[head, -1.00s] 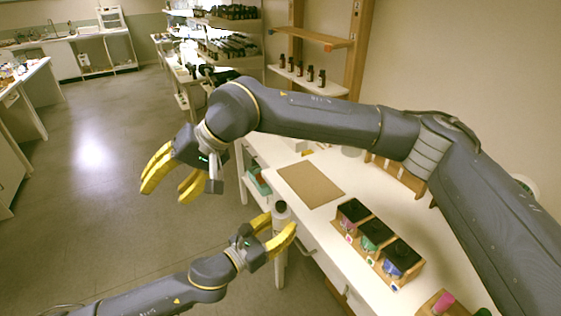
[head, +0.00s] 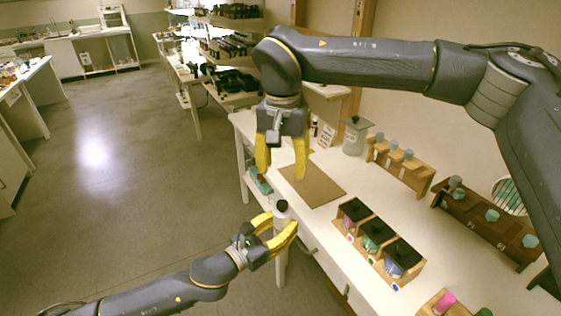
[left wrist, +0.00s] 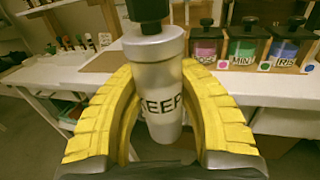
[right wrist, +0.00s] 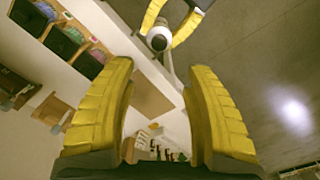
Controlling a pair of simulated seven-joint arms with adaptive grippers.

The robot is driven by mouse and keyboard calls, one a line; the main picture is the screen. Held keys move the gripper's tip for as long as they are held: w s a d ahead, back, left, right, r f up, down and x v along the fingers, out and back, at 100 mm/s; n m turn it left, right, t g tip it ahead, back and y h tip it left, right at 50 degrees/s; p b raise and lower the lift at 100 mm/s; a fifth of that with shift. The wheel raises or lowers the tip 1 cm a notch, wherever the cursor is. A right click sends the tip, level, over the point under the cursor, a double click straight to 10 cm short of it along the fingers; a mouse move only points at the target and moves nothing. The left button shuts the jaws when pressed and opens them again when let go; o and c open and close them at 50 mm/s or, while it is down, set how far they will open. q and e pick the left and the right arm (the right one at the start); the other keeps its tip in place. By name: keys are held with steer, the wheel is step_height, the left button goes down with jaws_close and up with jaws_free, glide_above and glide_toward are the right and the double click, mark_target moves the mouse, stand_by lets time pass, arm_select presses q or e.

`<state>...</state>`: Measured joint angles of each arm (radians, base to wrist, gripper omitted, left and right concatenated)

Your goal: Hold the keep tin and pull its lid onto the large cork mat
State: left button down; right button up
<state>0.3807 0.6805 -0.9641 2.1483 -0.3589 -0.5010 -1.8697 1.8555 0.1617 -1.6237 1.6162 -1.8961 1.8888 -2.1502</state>
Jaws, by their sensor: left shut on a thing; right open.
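The keep tin (left wrist: 157,95) is a silver cylinder lettered "KEEP" with a black lid (left wrist: 148,12) seated on top, upright in the left wrist view. My left gripper (head: 284,228) is shut on the tin (head: 282,214), off the table's front edge. My right gripper (head: 283,172) is open and empty, above the table's far end and higher than the tin. In the right wrist view the tin (right wrist: 158,40) is seen from above, beyond the open fingers. The large cork mat (head: 318,190) is a bare brown rectangle on the white table, partly covered by a right finger.
A wooden rack (head: 358,252) of three labelled jars stands on the table right of the mat. A lidded glass jar (head: 355,136) and wooden vial racks (head: 400,165) stand at the back. Open floor (head: 120,240) lies to the left.

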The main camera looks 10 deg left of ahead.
mark_target(282, 201)
step_height(282, 201, down, 11)
steer(key=shift+r, duration=0.15)
stand_by(0.4)
jaws_close()
stand_by(0.5)
steer(key=shift+r, duration=0.25)
stand_by(0.6)
steer(key=shift+r, duration=0.8)
steer(key=shift+r, duration=0.1)
